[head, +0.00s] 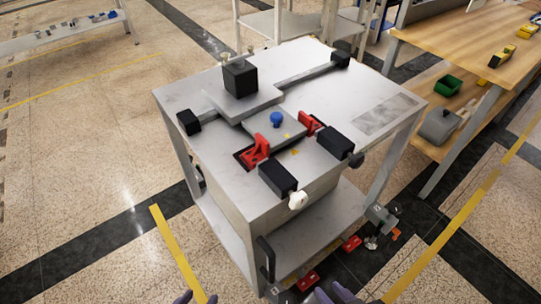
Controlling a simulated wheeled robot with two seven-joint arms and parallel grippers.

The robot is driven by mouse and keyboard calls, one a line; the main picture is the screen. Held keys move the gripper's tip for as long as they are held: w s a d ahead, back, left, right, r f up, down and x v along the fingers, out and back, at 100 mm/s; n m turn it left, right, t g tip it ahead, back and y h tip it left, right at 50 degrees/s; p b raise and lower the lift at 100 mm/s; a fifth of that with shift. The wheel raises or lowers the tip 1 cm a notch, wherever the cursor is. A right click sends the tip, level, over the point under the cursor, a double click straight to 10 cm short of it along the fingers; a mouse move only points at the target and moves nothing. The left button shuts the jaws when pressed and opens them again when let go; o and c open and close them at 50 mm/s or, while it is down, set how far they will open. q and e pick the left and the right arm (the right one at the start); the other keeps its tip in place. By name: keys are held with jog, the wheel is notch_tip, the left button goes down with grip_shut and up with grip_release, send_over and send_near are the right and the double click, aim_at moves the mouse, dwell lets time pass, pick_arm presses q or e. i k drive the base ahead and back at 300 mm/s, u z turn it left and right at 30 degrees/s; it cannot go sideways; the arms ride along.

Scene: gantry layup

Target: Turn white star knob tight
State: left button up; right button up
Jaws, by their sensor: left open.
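The white star knob (298,200) sits at the front edge of the grey bench top (215,150), by the end of a black block (278,179). Nothing touches it. Whether it is tight cannot be seen. My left gripper (198,298) shows only its fingertips at the bottom edge, apart and empty, well below and left of the knob. My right gripper (333,294) is also cut off by the bottom edge, below and slightly right of the knob; its jaw state is unclear.
Two red clamps (256,152) (310,124), a blue knob (277,119), another black block (335,142) and a black cube (240,77) stand on the bench. A black handle (266,258) is at its front.

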aim_at(298, 201)
jog(key=u, duration=0.55)
jog(key=k, duration=1.3)
jog(key=z, duration=0.05)
jog(key=i, duration=0.8)
jog(key=z, duration=0.05)
